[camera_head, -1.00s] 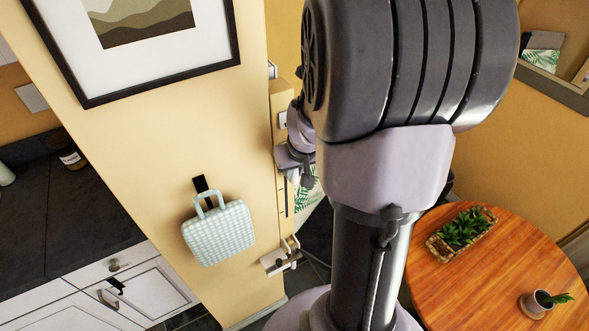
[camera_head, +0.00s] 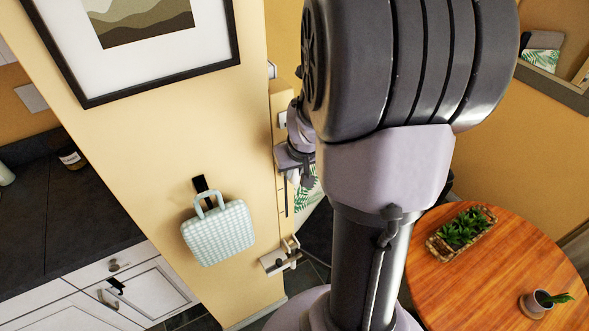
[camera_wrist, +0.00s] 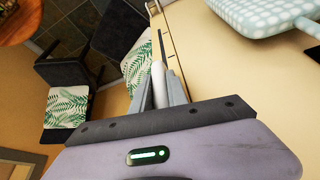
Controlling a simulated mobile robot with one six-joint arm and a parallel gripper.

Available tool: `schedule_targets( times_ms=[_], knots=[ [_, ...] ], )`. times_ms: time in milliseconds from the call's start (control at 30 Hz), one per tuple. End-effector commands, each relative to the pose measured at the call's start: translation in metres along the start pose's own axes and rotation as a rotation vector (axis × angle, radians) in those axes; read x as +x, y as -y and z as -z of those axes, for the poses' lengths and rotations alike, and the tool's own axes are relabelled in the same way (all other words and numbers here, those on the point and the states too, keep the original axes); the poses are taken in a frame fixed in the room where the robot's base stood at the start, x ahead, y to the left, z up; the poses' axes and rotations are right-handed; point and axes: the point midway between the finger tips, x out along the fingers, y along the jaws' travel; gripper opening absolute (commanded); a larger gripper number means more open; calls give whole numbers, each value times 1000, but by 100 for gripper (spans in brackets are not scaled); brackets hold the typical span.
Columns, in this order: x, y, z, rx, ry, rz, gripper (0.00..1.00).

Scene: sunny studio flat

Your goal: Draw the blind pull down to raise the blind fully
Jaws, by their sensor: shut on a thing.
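My gripper (camera_wrist: 158,80) shows in the wrist view with its two grey fingers shut on a white, rounded piece, the blind pull (camera_wrist: 158,73). The pull sits between the fingers, beside a dark narrow slot (camera_wrist: 160,46) in the cream wall strip. In the head view my gripper (camera_head: 293,160) is at the narrow wall edge, partly hidden behind my own arm. The slot (camera_head: 286,197) shows just below it. The pull cannot be made out clearly there. The blind itself is not identifiable in either view.
A pale checked bag (camera_head: 218,234) hangs on the wall left of my gripper. A white bracket (camera_head: 281,262) juts from the wall lower down. A round wooden table (camera_head: 480,277) with plants stands at right. Chairs with leaf-print cushions (camera_wrist: 66,107) are beyond my gripper.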

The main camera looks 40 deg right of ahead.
Motion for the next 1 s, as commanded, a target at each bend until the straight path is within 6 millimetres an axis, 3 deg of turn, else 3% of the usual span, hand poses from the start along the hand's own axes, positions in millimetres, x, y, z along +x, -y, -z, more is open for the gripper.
schedule_targets(
  times_ms=[333,533,767,1000],
  knots=[
    [4,0,-2,0,0,0,0],
    [24,0,-10,0,1,0,0],
    [70,0,-30,1,2,0,0],
    [138,1,-58,0,3,1,0]
  ],
)
